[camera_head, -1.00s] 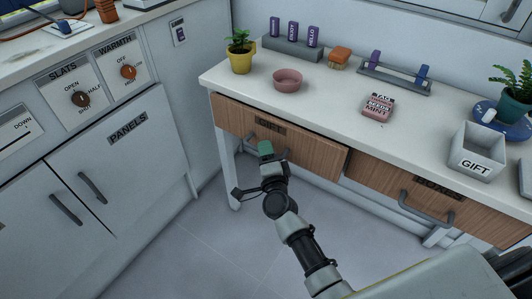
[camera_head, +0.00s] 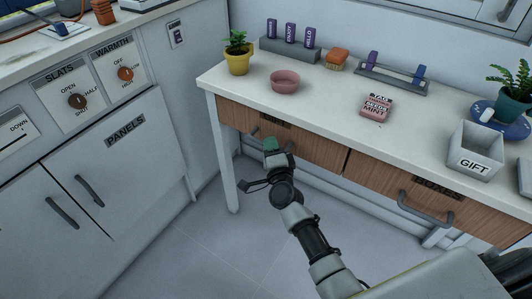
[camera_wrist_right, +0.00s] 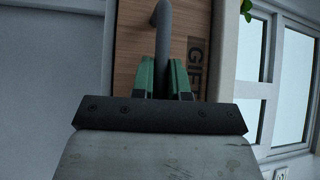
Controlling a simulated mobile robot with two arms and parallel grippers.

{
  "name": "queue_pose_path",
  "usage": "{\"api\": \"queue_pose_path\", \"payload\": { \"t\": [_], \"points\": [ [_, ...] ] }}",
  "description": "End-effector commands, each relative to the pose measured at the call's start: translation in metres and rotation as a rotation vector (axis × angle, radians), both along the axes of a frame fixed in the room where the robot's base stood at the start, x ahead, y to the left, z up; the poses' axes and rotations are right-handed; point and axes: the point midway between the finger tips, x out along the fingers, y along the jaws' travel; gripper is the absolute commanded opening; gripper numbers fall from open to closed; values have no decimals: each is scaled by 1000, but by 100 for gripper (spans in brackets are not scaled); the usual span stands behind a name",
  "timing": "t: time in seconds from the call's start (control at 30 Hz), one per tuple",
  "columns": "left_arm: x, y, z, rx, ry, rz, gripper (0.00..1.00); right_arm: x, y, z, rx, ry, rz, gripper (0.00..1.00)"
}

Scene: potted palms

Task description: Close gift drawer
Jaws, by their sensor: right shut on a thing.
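The gift drawer (camera_head: 318,152) has a wooden front under the white counter, on the left of the two drawers. Its front now sits close under the counter edge, about in line with the other drawer; any small gap is too fine to tell. My right gripper (camera_head: 270,145) is at this drawer and covers much of its handle and label. In the right wrist view, the green fingers of my right gripper (camera_wrist_right: 161,78) are shut around the grey bar handle (camera_wrist_right: 163,35), beside the GIFT label (camera_wrist_right: 196,65). My left gripper is not in view.
The BOXES drawer (camera_head: 380,182) is to the right, its handle (camera_head: 425,207) sticking out. On the counter are a pink bowl (camera_head: 285,81), a potted plant (camera_head: 238,62), a seed packet (camera_head: 376,107) and a GIFT box (camera_head: 474,163). The floor (camera_head: 185,235) is clear.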

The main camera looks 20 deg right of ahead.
Motion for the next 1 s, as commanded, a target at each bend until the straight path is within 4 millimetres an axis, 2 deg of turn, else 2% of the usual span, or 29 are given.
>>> {"api": "queue_pose_path", "payload": {
  "t": [0.2,0.23,0.4,0.67,0.77,0.83,0.9,1.0],
  "points": [
    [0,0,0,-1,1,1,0,1,-4,0,2,0,-6,0],
    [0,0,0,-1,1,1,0,1,-4,0,2,-1,-6,16],
    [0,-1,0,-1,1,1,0,1,-4,0,2,-1,-5,40],
    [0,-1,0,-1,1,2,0,0,-3,0,1,-1,-4,40],
    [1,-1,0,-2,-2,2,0,-6,-2,0,2,0,-4,40],
    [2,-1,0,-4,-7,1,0,-16,-1,-2,1,3,-3,40],
    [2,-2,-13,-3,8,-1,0,-28,0,-3,1,2,-4,40],
    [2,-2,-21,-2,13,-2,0,-49,3,-6,1,3,-3,40]
  ]
}}
